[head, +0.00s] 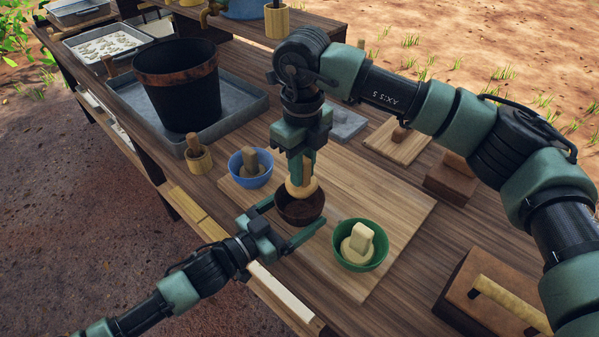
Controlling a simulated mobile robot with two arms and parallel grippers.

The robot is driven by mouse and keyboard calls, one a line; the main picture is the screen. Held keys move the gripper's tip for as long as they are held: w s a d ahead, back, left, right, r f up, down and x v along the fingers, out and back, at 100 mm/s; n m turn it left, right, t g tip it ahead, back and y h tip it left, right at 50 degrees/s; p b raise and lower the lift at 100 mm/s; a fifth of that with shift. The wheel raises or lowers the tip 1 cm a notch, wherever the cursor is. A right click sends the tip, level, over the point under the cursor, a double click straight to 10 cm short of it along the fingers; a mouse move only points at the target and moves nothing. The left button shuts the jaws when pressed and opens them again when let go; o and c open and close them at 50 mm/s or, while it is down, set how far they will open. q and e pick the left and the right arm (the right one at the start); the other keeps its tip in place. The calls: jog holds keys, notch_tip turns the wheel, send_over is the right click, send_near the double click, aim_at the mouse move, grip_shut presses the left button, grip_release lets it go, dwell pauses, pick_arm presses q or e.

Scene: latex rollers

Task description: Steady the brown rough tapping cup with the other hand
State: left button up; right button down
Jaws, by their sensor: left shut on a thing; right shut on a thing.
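The brown rough cup (299,213) stands on the light wooden board near the middle of the head view. My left gripper (296,214) comes in low from the left and is shut on the cup, one finger at each side. My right gripper (303,168) points down from above and is shut on a tan rounded piece (302,189). The lower end of that piece is at the cup's mouth, and I cannot tell how far inside it reaches. The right gripper's fingers partly hide the piece's upper end.
A blue bowl (238,176) and a green bowl (373,262), each with a pale piece inside, flank the cup on the board (408,207). A black bucket (178,90) stands in a grey tray (258,103) at upper left. Brown blocks lie at right.

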jog(key=w+d+r, duration=0.3)
jog(key=w+d, duration=0.1)
jog(key=w, duration=0.1)
jog(key=shift+w+r, duration=0.25)
jog(key=shift+w, duration=0.15)
dwell(0.3)
pick_arm(q)
jog(key=o, duration=1.8)
jog(key=shift+o, duration=0.2)
jog(key=v, duration=1.1)
jog(key=shift+s, duration=0.15)
jog(key=shift+s+a, duration=0.25)
jog(key=shift+a, duration=0.1)
